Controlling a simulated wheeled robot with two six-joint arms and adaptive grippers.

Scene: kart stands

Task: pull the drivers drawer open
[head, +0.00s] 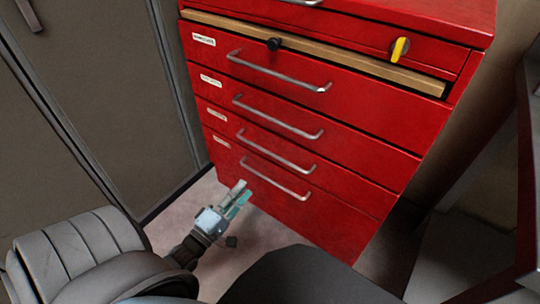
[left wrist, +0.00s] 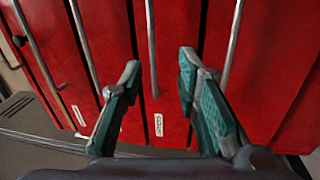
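The red cabinet (head: 330,130) has several drawers with horizontal bar handles, and all look shut. Small white labels mark their left ends, such as the top one (head: 204,39). Their text is too small to read, so I cannot tell which is the drivers drawer. My left gripper (head: 242,191) is open and empty, in front of the lower drawers. In the left wrist view the gripper (left wrist: 158,66) points at the drawer fronts. One bar handle (left wrist: 151,50) shows between its fingers, beyond them and seemingly not touched. My right gripper is out of view.
A wooden board (head: 330,56) with a black knob (head: 273,44) runs above the drawers. Grey-brown locker doors (head: 85,90) stand at the left. A strip of floor (head: 270,235) is clear below the cabinet.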

